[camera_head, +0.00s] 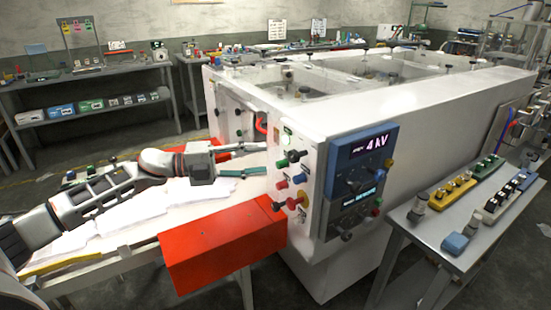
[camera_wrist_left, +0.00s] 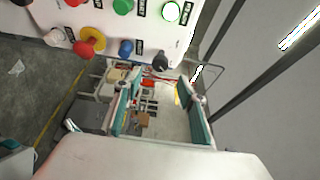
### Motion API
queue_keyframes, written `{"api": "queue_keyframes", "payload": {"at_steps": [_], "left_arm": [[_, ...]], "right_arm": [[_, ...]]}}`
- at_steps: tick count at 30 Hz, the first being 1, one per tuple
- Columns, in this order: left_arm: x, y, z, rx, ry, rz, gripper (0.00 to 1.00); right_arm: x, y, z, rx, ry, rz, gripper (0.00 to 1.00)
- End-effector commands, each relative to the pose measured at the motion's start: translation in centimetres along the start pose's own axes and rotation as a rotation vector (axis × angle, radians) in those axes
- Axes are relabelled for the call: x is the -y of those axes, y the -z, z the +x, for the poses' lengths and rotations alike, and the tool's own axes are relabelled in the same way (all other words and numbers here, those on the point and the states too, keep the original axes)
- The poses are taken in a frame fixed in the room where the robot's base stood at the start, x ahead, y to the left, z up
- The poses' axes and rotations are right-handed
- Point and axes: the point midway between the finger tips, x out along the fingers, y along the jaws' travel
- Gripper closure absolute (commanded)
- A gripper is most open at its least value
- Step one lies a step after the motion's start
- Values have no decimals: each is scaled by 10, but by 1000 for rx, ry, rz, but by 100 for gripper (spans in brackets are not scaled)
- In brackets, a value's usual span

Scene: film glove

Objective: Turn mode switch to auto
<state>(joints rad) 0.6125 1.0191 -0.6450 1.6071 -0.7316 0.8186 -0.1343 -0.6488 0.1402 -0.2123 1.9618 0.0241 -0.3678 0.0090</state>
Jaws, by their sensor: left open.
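A white machine end panel (camera_head: 283,185) carries several coloured knobs and buttons. A black selector knob (camera_head: 293,156) is near its top; a black knob also shows at the panel's edge in the left wrist view (camera_wrist_left: 161,64). Labels are too small to read, so I cannot tell for certain which is the mode switch or its setting. My left gripper (camera_head: 264,160) is open and empty, left of the panel, its fingers pointing toward it. In the wrist view its teal-padded fingers (camera_wrist_left: 160,84) stand apart below the knobs, with nothing between them.
A blue display box (camera_head: 356,175) sits right of the knobs. A red emergency button with yellow collar (camera_wrist_left: 88,46) protrudes from the panel. A red box (camera_head: 222,245) juts out below my arm. A side table (camera_head: 425,235) with switch blocks stands at right.

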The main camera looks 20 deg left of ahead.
Motion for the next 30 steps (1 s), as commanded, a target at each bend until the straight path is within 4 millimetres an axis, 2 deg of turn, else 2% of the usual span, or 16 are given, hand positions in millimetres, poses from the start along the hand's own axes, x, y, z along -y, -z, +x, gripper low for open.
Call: {"api": "queue_keyframes", "payload": {"at_steps": [3,7,23,26,30], "left_arm": [[-1,0,-15,1,-2,-1,59],[0,0,-22,-1,0,-1,59],[-1,1,-22,-1,1,-2,59],[-10,6,-15,5,17,-30,59],[-46,25,8,47,81,-156,59]], "right_arm": [[0,0,0,0,0,0,100],[0,0,0,0,0,1,100],[0,0,0,-1,0,2,100],[1,1,0,-2,0,2,100],[1,1,0,-2,0,2,100]]}}
